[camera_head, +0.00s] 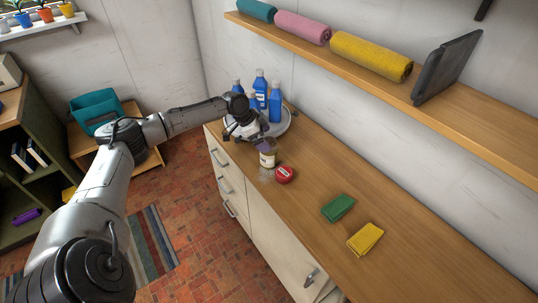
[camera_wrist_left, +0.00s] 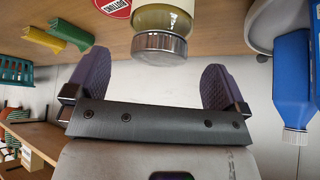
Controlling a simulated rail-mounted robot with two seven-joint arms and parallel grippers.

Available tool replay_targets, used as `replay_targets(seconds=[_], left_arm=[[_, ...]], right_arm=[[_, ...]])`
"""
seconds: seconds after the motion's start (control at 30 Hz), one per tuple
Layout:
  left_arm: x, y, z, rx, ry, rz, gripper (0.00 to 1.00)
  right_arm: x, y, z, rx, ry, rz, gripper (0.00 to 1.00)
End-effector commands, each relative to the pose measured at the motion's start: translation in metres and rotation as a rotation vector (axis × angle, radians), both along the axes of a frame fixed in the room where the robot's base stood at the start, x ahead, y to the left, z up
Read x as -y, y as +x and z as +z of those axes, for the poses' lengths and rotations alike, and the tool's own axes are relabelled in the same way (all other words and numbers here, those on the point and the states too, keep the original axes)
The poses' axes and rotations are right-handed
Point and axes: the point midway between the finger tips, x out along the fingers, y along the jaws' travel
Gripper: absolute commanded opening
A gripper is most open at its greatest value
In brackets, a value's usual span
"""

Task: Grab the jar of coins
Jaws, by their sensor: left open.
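A small jar (camera_head: 267,158) with a pale label stands on the wooden counter near its front edge. In the left wrist view the jar (camera_wrist_left: 163,18) shows a silvery lid and a yellowish body; its contents are not clear. My left gripper (camera_head: 258,143) is right by the jar, partly covering its top in the head view. Its two purple fingers are apart in the left wrist view (camera_wrist_left: 156,66), with the jar's lid between and just beyond them, and a gap on each side. My right gripper is not in view.
A red round tin (camera_head: 284,174) marked BUTTONS sits close beside the jar. Several blue bottles (camera_head: 275,104) stand on a round tray (camera_head: 288,124) behind the gripper. A shelf (camera_head: 330,50) hangs above.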

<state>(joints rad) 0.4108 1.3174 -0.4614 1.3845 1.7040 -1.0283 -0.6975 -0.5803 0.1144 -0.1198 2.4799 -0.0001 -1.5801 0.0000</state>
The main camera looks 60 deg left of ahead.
Motion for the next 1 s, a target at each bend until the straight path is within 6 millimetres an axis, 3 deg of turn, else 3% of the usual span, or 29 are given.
replay_targets(seconds=[0.47,0.73,1.0], left_arm=[[0.014,0.021,-0.041,0.000,-0.003,0.001,1.00],[0.015,0.023,-0.044,0.000,0.000,0.000,1.00],[0.015,0.023,-0.044,-0.001,-0.001,0.000,0.74]], right_arm=[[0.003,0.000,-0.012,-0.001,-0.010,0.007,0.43],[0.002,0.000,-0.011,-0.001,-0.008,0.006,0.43],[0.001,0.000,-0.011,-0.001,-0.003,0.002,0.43]])
